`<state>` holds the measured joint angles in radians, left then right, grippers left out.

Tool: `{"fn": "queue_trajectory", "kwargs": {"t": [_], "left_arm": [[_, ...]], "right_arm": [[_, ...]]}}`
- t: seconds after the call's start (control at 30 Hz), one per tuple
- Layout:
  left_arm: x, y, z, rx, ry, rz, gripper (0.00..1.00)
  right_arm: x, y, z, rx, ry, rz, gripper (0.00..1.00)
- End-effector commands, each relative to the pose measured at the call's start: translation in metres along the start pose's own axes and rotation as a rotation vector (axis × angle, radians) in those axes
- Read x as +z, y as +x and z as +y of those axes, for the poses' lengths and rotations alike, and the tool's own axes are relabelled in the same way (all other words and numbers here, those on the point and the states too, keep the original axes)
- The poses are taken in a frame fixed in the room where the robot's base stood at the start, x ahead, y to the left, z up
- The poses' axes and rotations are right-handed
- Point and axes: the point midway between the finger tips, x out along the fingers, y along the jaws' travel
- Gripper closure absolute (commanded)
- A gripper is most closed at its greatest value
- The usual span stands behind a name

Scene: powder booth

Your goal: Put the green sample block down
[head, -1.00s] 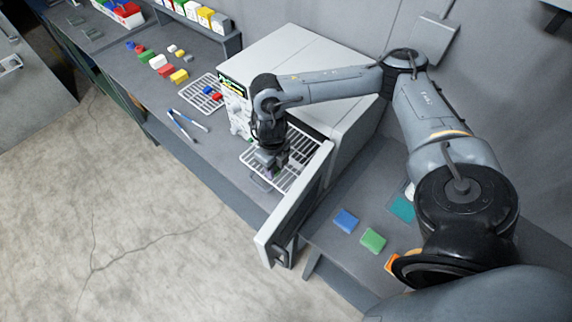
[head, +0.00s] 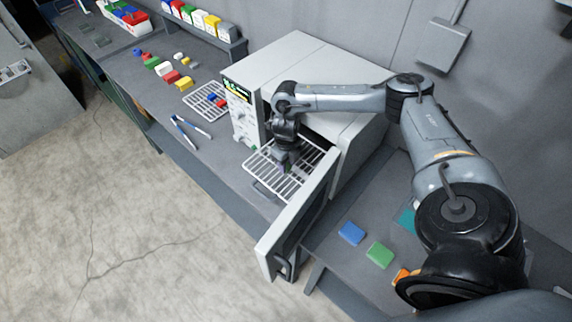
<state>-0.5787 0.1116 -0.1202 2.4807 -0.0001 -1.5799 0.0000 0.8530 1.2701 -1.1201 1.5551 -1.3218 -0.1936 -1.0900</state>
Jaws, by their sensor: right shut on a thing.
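My right gripper (head: 283,163) reaches down in front of the open oven, over the pulled-out wire rack (head: 303,178). It is shut on a small block, taken as the green sample block; the fingers hide most of it and only a small dark greenish and purplish patch shows at the tips. I cannot tell whether the block touches the rack. The white oven (head: 290,75) has its door (head: 300,220) swung open toward the front. My left gripper is not in view.
Blue (head: 351,232), green (head: 380,255) and teal (head: 406,220) flat pieces lie on the bench right of the door. The open door stands close beside my right gripper.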

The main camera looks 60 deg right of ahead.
Motion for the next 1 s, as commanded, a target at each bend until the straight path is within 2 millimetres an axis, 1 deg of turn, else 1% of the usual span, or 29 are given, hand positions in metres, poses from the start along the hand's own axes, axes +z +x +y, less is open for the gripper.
{"fn": "queue_trajectory", "kwargs": {"t": [0.03, 0.13, 0.53, 0.57, 0.7, 0.73, 1.0], "left_arm": [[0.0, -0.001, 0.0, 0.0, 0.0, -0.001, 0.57], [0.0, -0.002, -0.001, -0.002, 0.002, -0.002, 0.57], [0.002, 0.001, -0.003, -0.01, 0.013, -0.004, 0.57], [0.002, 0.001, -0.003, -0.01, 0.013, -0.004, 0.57], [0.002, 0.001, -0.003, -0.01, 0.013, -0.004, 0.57], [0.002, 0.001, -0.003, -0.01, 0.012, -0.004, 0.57], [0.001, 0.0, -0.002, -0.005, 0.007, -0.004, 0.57]], "right_arm": [[0.0, 0.005, 0.0, 0.0, 0.001, 0.002, 1.0], [0.0, 0.011, 0.0, 0.0, 0.001, 0.0, 1.0], [0.0, 0.016, 0.0, 0.0, 0.0, 0.0, 1.0], [0.0, 0.016, 0.0, 0.0, 0.0, 0.0, 0.67], [0.0, 0.015, 0.0, 0.0, 0.0, 0.0, 0.46], [0.0, 0.015, 0.0, 0.0, 0.0, 0.0, 0.43], [0.0, 0.014, 0.0, 0.0, 0.0, 0.0, 0.43]]}}
